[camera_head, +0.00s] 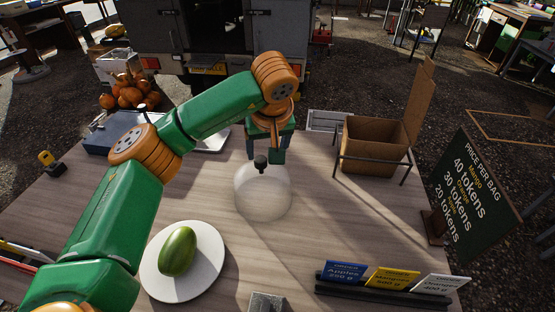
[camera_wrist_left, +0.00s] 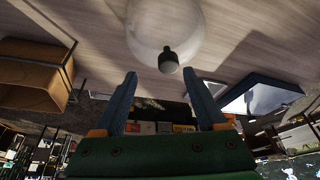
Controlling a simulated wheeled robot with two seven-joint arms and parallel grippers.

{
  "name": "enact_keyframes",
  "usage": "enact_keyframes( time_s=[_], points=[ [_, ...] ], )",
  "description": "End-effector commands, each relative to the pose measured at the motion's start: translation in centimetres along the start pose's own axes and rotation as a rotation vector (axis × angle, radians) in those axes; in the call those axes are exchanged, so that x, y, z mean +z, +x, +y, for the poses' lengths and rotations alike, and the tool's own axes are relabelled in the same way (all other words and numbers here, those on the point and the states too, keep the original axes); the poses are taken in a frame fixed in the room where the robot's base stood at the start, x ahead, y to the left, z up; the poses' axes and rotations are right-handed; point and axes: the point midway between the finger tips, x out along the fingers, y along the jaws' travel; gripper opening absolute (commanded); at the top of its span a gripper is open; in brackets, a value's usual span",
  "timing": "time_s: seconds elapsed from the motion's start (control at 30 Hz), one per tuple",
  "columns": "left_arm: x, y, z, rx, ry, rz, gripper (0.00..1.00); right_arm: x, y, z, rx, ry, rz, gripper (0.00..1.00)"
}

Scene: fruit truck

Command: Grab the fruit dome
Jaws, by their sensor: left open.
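The fruit dome (camera_head: 262,197) is a clear cover with a dark knob on top, standing on the wooden table in the middle of the head view. It also shows in the left wrist view (camera_wrist_left: 165,28), where its knob (camera_wrist_left: 168,62) hangs between and beyond my fingertips. My left gripper (camera_head: 265,157) is just behind the knob in the head view, with its fingers apart. In the left wrist view my left gripper (camera_wrist_left: 165,85) is open, with nothing visible between its fingers. Contact with the knob cannot be told.
A green mango (camera_head: 177,251) lies on a white plate (camera_head: 153,283) at the front left. A cardboard box in a wire stand (camera_head: 370,163) is at the right, near a price board (camera_head: 468,195). Price signs (camera_head: 390,279) stand at the front. A scale (camera_head: 108,133) is behind my arm.

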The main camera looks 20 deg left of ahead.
Motion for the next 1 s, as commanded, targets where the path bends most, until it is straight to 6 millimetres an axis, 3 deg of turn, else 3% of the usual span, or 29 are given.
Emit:
enact_keyframes(
  time_s=[0.17,0.43,0.67,0.77,0.93,0.97,1.0],
  points=[
    [-0.1,1.7,-0.1,-0.003,0.0,-0.005,0.74,0.1,-0.7,0.0,-0.001,0.0,-0.004,0.5],
    [-0.6,6.5,-0.6,-0.002,0.0,-0.004,0.74,0.5,-2.2,-0.1,-0.002,0.0,-0.015,0.5],
    [-0.6,7.1,-0.6,0.0,0.0,-0.001,0.74,0.3,-2.1,-0.1,-0.001,0.0,-0.011,0.5],
    [-0.6,7.1,-0.6,0.0,0.0,-0.001,0.52,0.3,-2.1,0.0,-0.001,0.0,-0.01,0.5],
    [-0.6,7.1,-0.6,0.0,0.0,-0.001,0.06,0.3,-2.1,0.0,-0.001,0.0,-0.009,0.5],
    [-0.6,7.1,-0.6,0.0,0.0,-0.001,0.0,0.3,-2.1,0.0,-0.001,0.0,-0.009,0.5],
    [-0.6,7.1,-0.6,0.0,0.0,-0.001,0.0,0.3,-2.1,0.0,-0.001,0.0,-0.009,0.5]
  ],
)
